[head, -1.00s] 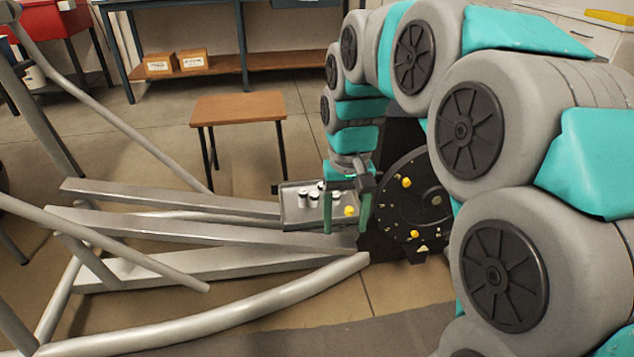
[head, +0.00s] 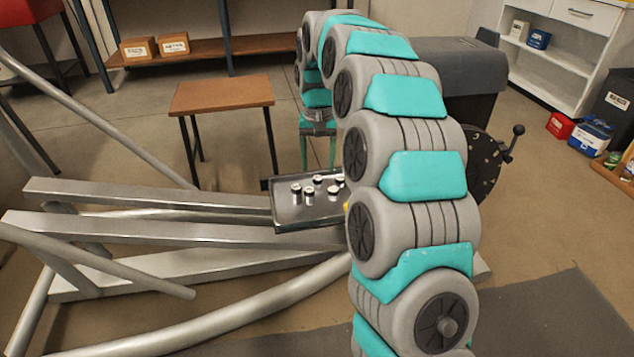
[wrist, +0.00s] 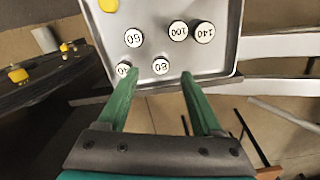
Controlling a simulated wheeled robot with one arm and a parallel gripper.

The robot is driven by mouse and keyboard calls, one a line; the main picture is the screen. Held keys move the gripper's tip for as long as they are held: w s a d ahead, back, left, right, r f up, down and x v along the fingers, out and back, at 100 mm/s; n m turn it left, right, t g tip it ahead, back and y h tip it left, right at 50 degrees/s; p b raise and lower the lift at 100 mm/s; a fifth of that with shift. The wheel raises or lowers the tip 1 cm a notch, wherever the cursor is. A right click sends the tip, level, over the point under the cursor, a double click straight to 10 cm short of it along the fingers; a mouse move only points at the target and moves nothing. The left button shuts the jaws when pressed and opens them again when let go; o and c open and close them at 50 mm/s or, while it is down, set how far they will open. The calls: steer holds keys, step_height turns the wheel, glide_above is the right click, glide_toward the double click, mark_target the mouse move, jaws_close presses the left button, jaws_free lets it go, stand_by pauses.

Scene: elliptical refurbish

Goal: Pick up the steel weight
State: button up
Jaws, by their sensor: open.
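Several small steel weights with white numbered tops stand upright in a metal tray (wrist: 225,68). In the wrist view, one weight (wrist: 161,66) shows between and just beyond my fingertips, and another weight (wrist: 122,69) is close by the left fingertip. Three more weights stand farther in: one weight (wrist: 134,38) at left, a middle weight (wrist: 178,30) and a right weight (wrist: 204,32). My gripper (wrist: 158,76) is open and empty, with green fingers at the tray's edge. In the head view, my gripper (head: 318,150) points down behind the tray (head: 290,218).
A yellow piece (wrist: 108,5) lies in the tray. A black disc-shaped part with yellow pieces (wrist: 18,75) is left in the wrist view. Silver frame beams (head: 150,195) run beside the tray. A wooden stool (head: 222,95) stands behind, with open floor around it.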

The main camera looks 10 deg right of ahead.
mark_target(318, 178)
steer(key=shift+s+a+f, duration=0.1)
steer(key=shift+s+f, duration=0.05)
steer(key=shift+f, duration=2.6)
jaws_close()
